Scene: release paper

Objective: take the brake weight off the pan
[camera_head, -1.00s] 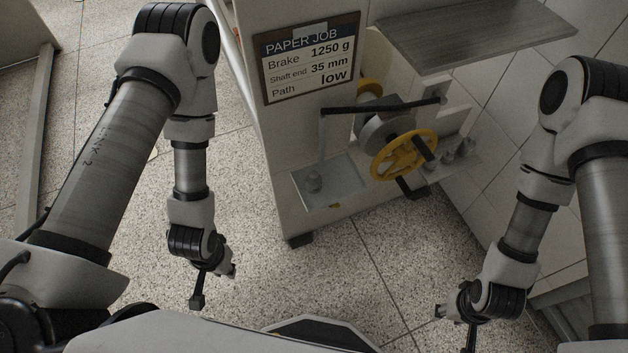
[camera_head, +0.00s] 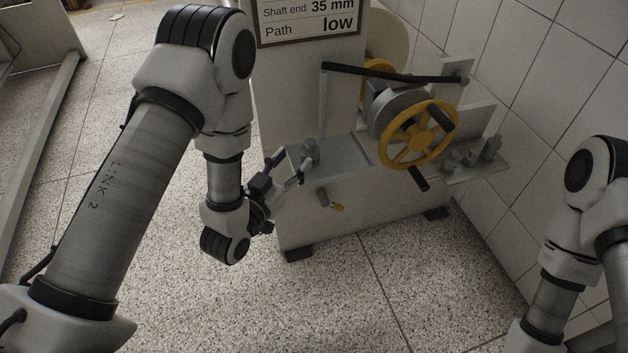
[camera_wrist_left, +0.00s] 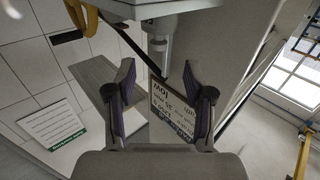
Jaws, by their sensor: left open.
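The brake weight (camera_head: 310,150) is a small grey stepped piece at the foot of a thin upright rod, at the left end of a grey plate (camera_head: 345,157) on the machine. I cannot make out the pan under it as a separate part. My left gripper (camera_head: 291,166) is open, just left of and slightly below the weight, and looks apart from it. In the left wrist view, which is upside down, a grey cylinder on the rod (camera_wrist_left: 160,45) shows beyond and between the spread fingers (camera_wrist_left: 160,75). My right gripper is out of view.
A black lever (camera_head: 390,73) runs above the plate. A yellow handwheel (camera_head: 418,135) stands to its right. Several more grey weights (camera_head: 470,156) stand on a ledge at the right. The paper job sign (camera_head: 312,20) is above, and a tiled wall (camera_head: 520,90) closes the right side.

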